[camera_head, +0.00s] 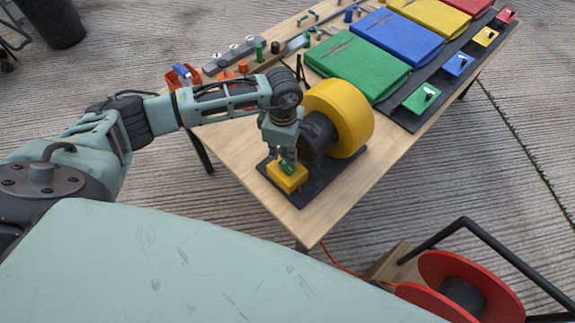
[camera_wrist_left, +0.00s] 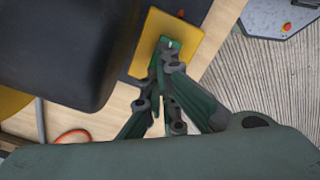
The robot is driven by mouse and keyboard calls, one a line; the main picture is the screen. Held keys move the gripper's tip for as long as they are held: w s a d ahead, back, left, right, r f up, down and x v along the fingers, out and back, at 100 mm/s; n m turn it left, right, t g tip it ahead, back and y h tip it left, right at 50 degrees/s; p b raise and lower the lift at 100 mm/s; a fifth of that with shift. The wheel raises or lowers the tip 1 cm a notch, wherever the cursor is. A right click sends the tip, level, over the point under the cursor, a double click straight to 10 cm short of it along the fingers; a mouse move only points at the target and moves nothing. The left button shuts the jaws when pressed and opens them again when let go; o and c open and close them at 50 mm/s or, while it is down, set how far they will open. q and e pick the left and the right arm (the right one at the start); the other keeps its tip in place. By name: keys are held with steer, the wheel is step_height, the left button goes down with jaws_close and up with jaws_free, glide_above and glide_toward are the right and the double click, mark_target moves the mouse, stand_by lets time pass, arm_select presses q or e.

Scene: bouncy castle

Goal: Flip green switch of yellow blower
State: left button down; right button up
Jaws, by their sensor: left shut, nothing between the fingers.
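The yellow blower (camera_head: 346,112) stands on a black base plate (camera_head: 318,186) at the near corner of the wooden table. Its yellow switch box (camera_head: 274,172) sits on the plate in front of the blower's dark motor. The green switch (camera_head: 289,167) is on top of the box, partly hidden by my fingers. In the left wrist view the switch (camera_wrist_left: 172,43) shows on the yellow box (camera_wrist_left: 186,32), right at my fingertips. My left gripper (camera_head: 286,158) points down over the switch, shut and empty. It looks to touch the switch, but I cannot be sure. My right gripper is not in view.
Folded green (camera_head: 358,62), blue (camera_head: 397,39) and yellow (camera_head: 428,16) mats lie farther along the table (camera_head: 232,146). Coloured switch plates line its right edge. A red container (camera_head: 183,76) and small parts lie at the left. A red cable reel (camera_head: 458,287) stands lower right.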

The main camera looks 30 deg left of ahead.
mark_target(284, 162)
arm_select(q)
steer(key=shift+f+b, duration=1)
steer(key=shift+f, duration=0.1)
stand_by(0.3)
steer(key=shift+r, duration=0.1)
steer(key=shift+r+p, duration=0.65)
steer(key=shift+r, duration=0.15)
steer(key=shift+r+p, duration=1.55)
steer(key=shift+r, duration=1.1)
